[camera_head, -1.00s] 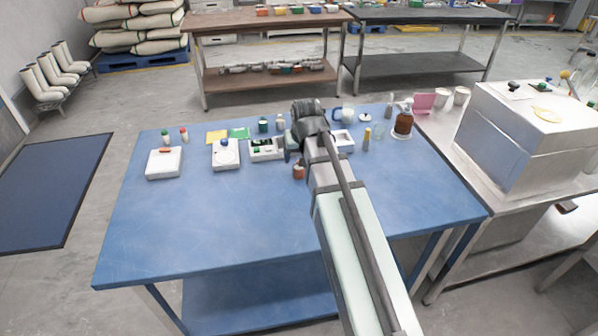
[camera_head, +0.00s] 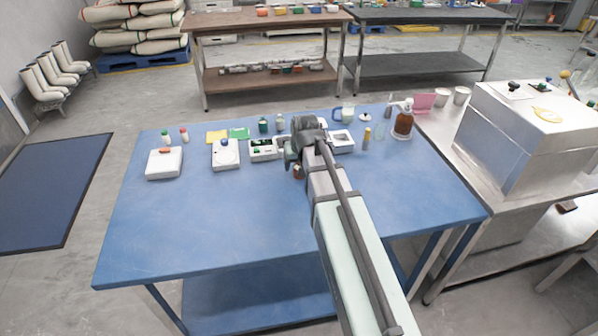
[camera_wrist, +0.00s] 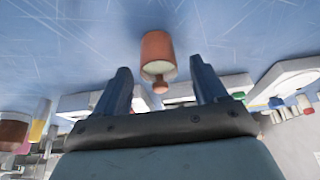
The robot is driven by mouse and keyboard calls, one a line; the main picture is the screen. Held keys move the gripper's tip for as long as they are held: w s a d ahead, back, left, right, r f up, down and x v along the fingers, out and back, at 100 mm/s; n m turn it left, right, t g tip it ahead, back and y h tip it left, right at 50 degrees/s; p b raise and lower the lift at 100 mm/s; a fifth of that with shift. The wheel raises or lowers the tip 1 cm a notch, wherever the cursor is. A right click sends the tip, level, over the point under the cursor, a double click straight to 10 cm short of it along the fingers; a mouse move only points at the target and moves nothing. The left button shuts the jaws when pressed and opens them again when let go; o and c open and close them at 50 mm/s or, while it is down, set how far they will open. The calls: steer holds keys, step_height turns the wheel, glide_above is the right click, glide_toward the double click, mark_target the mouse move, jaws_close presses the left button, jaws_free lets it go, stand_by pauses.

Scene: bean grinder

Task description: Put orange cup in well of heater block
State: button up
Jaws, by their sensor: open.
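The orange cup (camera_wrist: 157,50) stands on the blue table (camera_head: 220,225); in the wrist view it shows just beyond and between my fingertips, with a pale end and a small orange knob towards me. In the head view it is mostly hidden, and only a small part (camera_head: 298,173) shows beside my wrist. My gripper (camera_wrist: 160,70) is open, with one finger on each side of the cup's line and nothing held. A white block with dark openings (camera_head: 263,156) sits left of my gripper; I cannot tell for sure that it is the heater block.
A white scale-like device (camera_head: 226,160) and a white box (camera_head: 164,170) stand to the left. Small bottles and a mug (camera_head: 346,115) line the table's back. The table's front half is clear.

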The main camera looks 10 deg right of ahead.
steer(key=shift+c, duration=0.3)
steer(key=c, duration=1.2)
